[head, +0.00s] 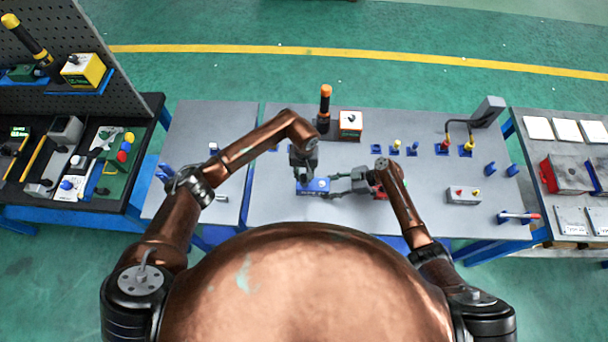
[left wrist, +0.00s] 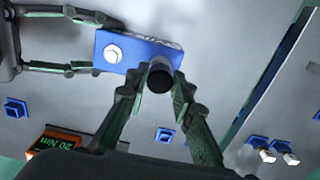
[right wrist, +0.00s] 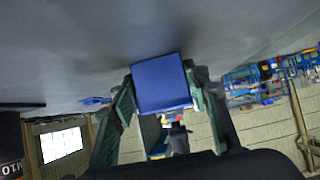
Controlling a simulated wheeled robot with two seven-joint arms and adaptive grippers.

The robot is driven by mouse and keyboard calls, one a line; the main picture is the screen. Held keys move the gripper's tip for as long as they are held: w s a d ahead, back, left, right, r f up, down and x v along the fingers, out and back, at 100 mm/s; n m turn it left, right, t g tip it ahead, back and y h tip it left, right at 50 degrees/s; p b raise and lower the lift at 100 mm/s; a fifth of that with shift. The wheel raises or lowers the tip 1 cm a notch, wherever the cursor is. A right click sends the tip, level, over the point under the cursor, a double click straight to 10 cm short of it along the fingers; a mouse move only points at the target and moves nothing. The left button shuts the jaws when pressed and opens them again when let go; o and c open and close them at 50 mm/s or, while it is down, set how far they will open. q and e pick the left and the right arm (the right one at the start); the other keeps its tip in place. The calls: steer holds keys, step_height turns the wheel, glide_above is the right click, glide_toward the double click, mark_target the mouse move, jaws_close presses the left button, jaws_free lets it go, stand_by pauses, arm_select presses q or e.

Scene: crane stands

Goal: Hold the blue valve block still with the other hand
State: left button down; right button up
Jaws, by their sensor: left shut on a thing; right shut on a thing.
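The blue valve block (head: 313,187) lies on the grey bench top in front of me. In the left wrist view the block (left wrist: 135,45) shows a white round button near one end and a dark cylindrical knob (left wrist: 160,80) at the other. My left gripper (head: 303,174) reaches down from above, its fingers closed on the dark knob. My right gripper (head: 328,187) comes in level from the right, one finger on each long side of the block at the white-button end. In the right wrist view the block's blue end face (right wrist: 162,84) sits between the right fingers.
Behind the block stand an orange-topped black tool (head: 325,105) and an orange-and-white box (head: 350,124). The bench left of the block is mostly clear.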

arm_select(q)
steer(key=shift+f, duration=0.75)
steer(key=shift+w+m, duration=0.1)
steer(key=shift+m, duration=0.8)
steer(key=m, duration=0.3)
steer(key=shift+m, duration=0.3)
steer(key=m, duration=0.2)
steer(key=shift+a+m, duration=0.1)
steer(key=shift+m, duration=0.2)
steer(key=shift+d+r+m, duration=0.1)
steer(key=shift+d+m, duration=0.1)
steer(key=shift+m, duration=0.4)
steer(key=shift+s+d+m, duration=0.2)
steer(key=shift+m, duration=0.3)
